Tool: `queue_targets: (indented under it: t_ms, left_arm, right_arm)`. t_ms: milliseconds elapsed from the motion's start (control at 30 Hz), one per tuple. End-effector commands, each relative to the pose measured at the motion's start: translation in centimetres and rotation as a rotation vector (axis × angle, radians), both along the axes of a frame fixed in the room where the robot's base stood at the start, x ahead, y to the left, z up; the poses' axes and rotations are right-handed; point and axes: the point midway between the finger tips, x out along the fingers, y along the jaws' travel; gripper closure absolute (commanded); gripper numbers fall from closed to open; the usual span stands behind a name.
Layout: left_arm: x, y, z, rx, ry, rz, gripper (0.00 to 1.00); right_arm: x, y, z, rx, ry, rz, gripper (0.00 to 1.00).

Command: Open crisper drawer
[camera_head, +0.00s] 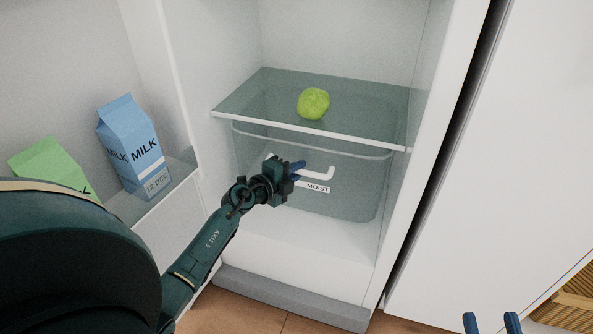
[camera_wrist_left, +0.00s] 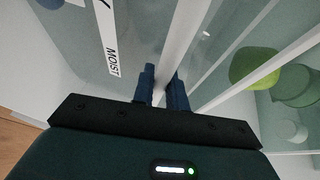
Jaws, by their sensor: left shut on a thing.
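The crisper drawer (camera_head: 352,203) is a clear bin with a "MOIST" label (camera_head: 318,188), low in the fridge under a glass shelf. It appears pushed in beneath the shelf. A white bar handle (camera_head: 322,176) is on its front. My left gripper (camera_head: 298,168) is shut on the handle near its left part. In the left wrist view the white handle (camera_wrist_left: 181,48) runs between the blue fingers (camera_wrist_left: 163,90), and the label (camera_wrist_left: 108,50) shows beside it. My right gripper (camera_head: 491,322) shows only its two fingertips at the bottom edge, apart and empty.
A green round vegetable (camera_head: 313,103) sits on the glass shelf (camera_head: 240,103). The open fridge door on the left holds a blue milk carton (camera_head: 128,145) and a green carton (camera_head: 50,162). A white panel (camera_head: 505,180) stands at right, with a wicker basket (camera_head: 575,300) below.

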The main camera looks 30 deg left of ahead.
Motion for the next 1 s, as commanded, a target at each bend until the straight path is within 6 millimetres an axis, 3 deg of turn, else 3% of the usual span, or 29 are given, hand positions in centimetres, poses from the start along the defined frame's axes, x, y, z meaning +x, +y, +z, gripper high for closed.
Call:
queue_targets:
  t_ms: [133, 267, 300, 400, 700, 1000]
  left_arm:
    - [-0.7, -0.1, 0.1, -0.001, 0.002, 0.001, 1.00]
    - [-2.6, -0.6, 0.3, -0.002, 0.005, 0.000, 1.00]
    - [-3.5, -0.8, 0.4, -0.001, 0.006, 0.001, 1.00]
    - [-6.1, -1.4, 0.4, -0.002, 0.008, 0.001, 1.00]
    - [-14.3, -3.4, 0.0, -0.003, 0.006, 0.002, 1.00]
    - [-19.7, -4.6, -0.1, 0.000, 0.001, 0.003, 1.00]
  right_arm:
    - [0.0, -0.1, 0.6, -0.009, -0.006, -0.003, 0.64]
    - [0.1, -0.3, 1.6, -0.037, -0.017, -0.011, 0.64]
    - [0.1, -0.3, 1.9, -0.052, -0.023, -0.014, 0.64]
    - [-0.5, -0.7, 0.3, -0.094, 0.016, -0.030, 0.64]
    - [0.0, -1.4, 0.0, -0.110, 0.134, -0.067, 0.64]
    - [0.0, -1.3, -0.2, -0.108, 0.119, -0.062, 0.64]
